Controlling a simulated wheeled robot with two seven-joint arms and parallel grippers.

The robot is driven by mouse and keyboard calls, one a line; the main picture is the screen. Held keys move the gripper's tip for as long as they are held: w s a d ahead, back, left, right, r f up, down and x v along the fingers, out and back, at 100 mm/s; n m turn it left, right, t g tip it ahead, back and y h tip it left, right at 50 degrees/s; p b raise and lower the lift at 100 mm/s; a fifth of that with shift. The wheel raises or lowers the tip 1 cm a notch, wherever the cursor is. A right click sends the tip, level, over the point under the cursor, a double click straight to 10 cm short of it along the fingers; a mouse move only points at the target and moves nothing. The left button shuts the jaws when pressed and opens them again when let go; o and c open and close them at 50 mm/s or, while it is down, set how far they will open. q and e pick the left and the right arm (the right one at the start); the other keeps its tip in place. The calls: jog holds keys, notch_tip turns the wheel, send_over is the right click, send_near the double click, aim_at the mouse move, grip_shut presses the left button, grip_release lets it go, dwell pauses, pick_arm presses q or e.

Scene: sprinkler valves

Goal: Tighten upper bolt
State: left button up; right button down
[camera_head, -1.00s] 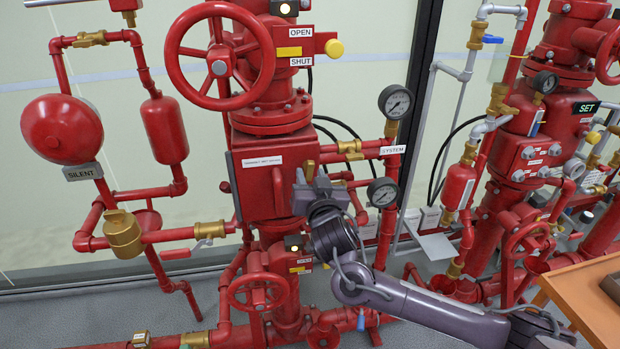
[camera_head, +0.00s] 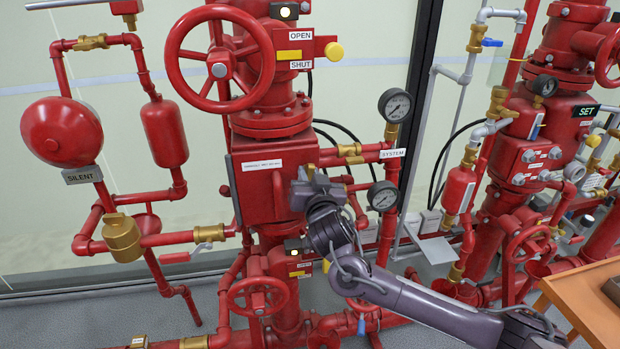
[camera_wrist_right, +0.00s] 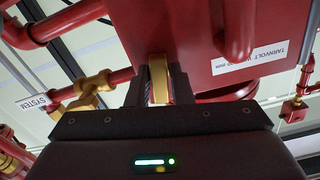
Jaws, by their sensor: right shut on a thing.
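The red valve box (camera_head: 258,188) with a white label stands in the middle of the head view. A brass-coloured piece (camera_head: 310,171) shows at its right edge, just above my right gripper. My right gripper (camera_head: 312,180) is at the box's right side. In the right wrist view the dark fingers of my right gripper (camera_wrist_right: 159,85) are shut on this brass piece (camera_wrist_right: 158,78), right against the red box (camera_wrist_right: 195,45). Whether the piece is the upper bolt itself I cannot tell. My left gripper is not in view.
A gauge (camera_head: 383,195) and red pipes stand close to the right of my gripper. A red handwheel (camera_head: 258,296) is below and a larger one (camera_head: 218,62) above. An orange table (camera_head: 585,305) is at the lower right.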

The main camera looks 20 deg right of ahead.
jog(key=m, duration=0.2)
jog(key=shift+f+m, duration=0.1)
jog(key=shift+m, duration=0.5)
jog(key=shift+m+b, duration=0.3)
jog(key=shift+m, duration=1.3)
